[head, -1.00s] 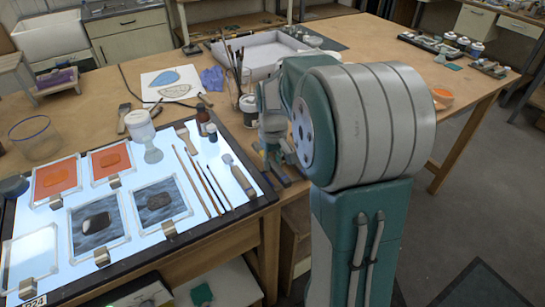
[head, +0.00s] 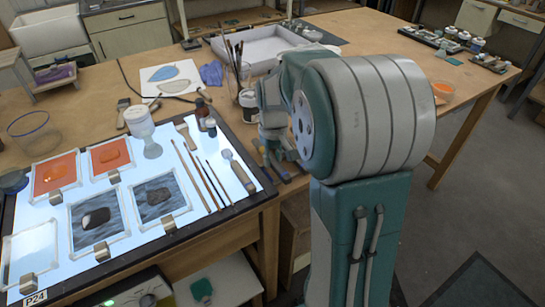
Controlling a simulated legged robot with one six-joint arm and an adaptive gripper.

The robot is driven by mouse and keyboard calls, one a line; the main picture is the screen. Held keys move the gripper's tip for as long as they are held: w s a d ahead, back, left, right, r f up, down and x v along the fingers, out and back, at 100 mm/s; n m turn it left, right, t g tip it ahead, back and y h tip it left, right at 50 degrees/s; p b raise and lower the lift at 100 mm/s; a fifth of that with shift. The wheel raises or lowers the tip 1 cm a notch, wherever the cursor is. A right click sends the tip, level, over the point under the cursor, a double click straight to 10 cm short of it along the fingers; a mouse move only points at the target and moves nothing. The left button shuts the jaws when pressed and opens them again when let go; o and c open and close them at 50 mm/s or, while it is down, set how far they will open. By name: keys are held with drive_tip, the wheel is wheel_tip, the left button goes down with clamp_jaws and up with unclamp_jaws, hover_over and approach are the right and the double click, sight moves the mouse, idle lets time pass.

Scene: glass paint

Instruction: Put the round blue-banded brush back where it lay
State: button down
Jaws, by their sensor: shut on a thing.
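My gripper (head: 277,148) is low over the table, just right of the light panel, partly hidden by my own arm. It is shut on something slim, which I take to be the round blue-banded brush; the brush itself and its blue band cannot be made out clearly. Several long thin brushes (head: 208,182) lie side by side on the right part of the lit panel (head: 150,235). A tool with a rounded grey end (head: 242,177) lies to their right, by the panel's edge.
Framed glass pieces (head: 92,222) cover the panel's left part. Blue-handled tools (head: 268,160) lie at the table edge near my gripper. A white tray (head: 262,50) is further back.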

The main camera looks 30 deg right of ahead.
drive_tip(key=shift+f, duration=0.3)
idle(0.6)
drive_tip(key=shift+c, duration=2.1)
unclamp_jaws()
